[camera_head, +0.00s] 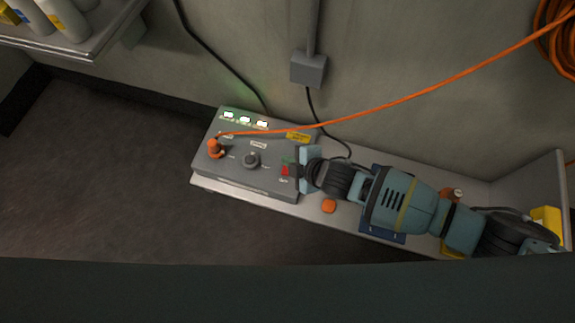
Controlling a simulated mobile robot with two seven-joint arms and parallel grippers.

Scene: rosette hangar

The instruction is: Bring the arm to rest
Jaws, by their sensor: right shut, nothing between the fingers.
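My right arm comes in from the right, low over a narrow bench. My right gripper (291,170) is shut and empty, with its tip at the right end of a grey control box, close to a red switch (285,171). I cannot tell whether it touches the switch. The control box (226,171) has three lit indicators (245,120) at the back, a dark round knob (251,159) and an orange plug (215,148) with an orange cable. My left gripper does not show.
The grey bench (341,213) runs along the wall, with an orange round piece (329,206) and a blue item (385,237) partly under my arm. The orange cable (400,96) hangs across to a coil (557,40). A shelf with bottles (63,20) is upper left. Floor at left is clear.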

